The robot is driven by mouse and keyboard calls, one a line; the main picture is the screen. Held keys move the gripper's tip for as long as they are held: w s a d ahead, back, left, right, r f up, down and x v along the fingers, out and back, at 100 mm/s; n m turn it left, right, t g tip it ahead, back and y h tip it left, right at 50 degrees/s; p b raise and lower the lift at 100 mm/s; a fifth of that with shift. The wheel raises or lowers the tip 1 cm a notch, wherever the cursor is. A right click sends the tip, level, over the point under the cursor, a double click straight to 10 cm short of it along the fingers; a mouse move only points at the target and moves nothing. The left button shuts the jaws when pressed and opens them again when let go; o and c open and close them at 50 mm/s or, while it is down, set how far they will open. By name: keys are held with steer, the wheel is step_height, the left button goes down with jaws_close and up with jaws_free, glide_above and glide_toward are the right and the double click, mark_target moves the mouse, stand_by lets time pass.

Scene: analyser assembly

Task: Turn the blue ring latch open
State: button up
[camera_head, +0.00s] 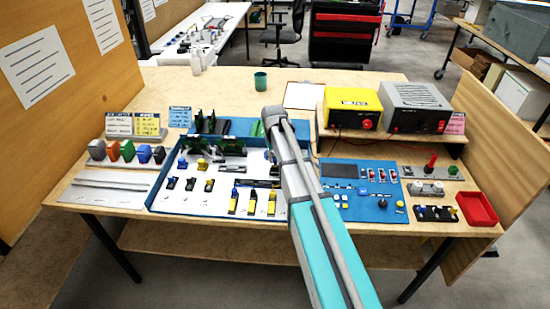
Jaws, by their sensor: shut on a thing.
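My arm reaches from the bottom edge up over the right end of the blue-rimmed tray (152,202). My gripper cannot be made out; the arm's own links cover that area. I cannot pick out the blue ring latch for certain. Small black parts with blue or yellow pieces stand in the tray, among them one with a blue top (183,163). A front row holds yellow-and-black parts, one with a blue top (235,193). What lies behind the arm is hidden.
A blue control panel (345,208) lies right of my arm. A yellow box (352,104) and a grey box (415,100) stand on a shelf behind it. A red bin (477,208) is at the right. A green cup (260,82) stands on the clear back area.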

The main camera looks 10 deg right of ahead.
jaws_close()
steer(key=shift+d, duration=0.1)
steer(key=shift+d+n, duration=0.4)
steer(key=shift+n, duration=0.7)
steer(key=o, duration=0.8)
jaws_free()
steer(key=shift+o, duration=0.2)
steer(key=shift+a+m, duration=0.15)
steer(key=shift+m, duration=0.15)
